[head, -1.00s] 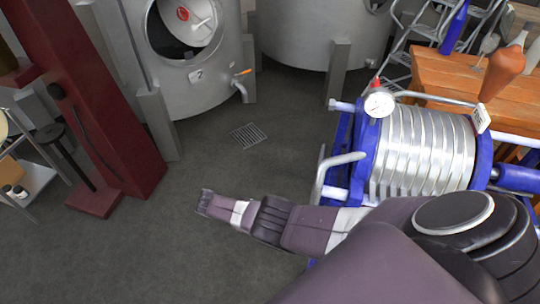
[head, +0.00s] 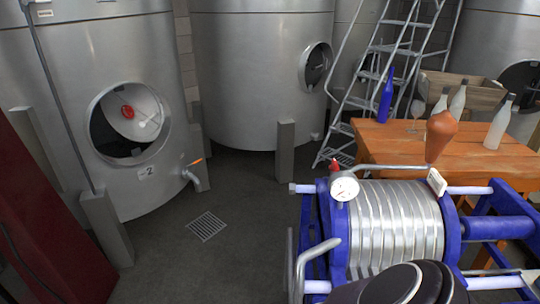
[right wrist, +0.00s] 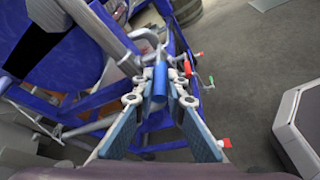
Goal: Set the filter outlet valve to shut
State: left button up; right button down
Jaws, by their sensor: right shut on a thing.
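The plate filter (head: 395,225), with a blue frame and silver plates, stands at the lower right of the head view. In the right wrist view, my right gripper (right wrist: 160,94) is shut on a blue handle (right wrist: 160,80), with a finger on each side of it. A red lever (right wrist: 188,68) and a small green handle (right wrist: 211,80) show just to its right. No label is readable there, so I cannot tell which is the outlet valve. In the head view only part of my right arm shows at the bottom. My left gripper is in neither view.
A gauge (head: 344,187) with a red cap sits on the filter's near-left top. A wooden table (head: 400,143) with bottles stands behind it. Steel tanks (head: 255,75) line the back. The floor around the drain grate (head: 206,226) is clear.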

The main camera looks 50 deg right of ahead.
jog(key=shift+f, duration=0.1)
jog(key=c, duration=2)
grip_release()
jog(key=shift+o, duration=0.2)
jog(key=shift+w, duration=0.1)
